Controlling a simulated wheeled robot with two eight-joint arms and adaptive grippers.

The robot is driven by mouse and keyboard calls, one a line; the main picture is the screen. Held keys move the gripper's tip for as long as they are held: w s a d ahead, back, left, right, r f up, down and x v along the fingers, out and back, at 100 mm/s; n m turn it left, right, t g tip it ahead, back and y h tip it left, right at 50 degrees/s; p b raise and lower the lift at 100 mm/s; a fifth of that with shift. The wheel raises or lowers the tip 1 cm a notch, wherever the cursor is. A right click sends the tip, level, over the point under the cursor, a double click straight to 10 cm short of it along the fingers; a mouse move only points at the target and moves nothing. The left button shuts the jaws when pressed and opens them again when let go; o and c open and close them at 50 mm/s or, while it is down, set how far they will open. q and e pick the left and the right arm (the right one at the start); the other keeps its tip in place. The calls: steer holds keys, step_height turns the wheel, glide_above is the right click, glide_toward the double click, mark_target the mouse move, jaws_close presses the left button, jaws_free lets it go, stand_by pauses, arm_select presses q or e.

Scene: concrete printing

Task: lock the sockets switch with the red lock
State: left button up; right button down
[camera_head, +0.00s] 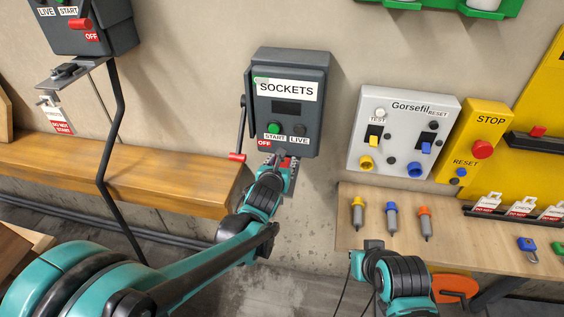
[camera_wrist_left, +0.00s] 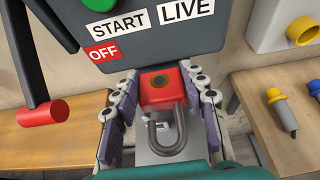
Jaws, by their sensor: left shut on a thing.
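The dark grey SOCKETS switch box (camera_head: 290,105) hangs on the wall. Its lever on the left side points down, with its red knob (camera_head: 237,157) near the OFF label; the knob also shows in the left wrist view (camera_wrist_left: 44,112). My left gripper (camera_head: 281,163) is just below the box. It is shut on the red lock (camera_wrist_left: 162,88), whose grey shackle points toward the wrist camera. The lock's red body is at the box's lower edge in the picture; I cannot tell if it touches. My right gripper (camera_head: 373,245) is low by the right-hand table, its fingers unclear.
A wooden bench (camera_head: 120,170) runs along the wall at left. The grey Gorsefil panel (camera_head: 390,100) and yellow STOP panel (camera_head: 475,125) are at right. A wooden table (camera_head: 460,235) holds yellow, blue and orange markers, tags and a blue lock (camera_head: 527,244).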

arm_select(q)
steer(key=shift+f+b, duration=1.25)
steer(key=shift+f, duration=0.1)
steer(key=shift+r, duration=0.15)
steer(key=shift+r+p, duration=1.15)
steer(key=shift+r, duration=0.1)
steer(key=shift+f, duration=0.2)
steer(key=shift+f+b, duration=1.25)
steer(key=shift+b, duration=0.1)
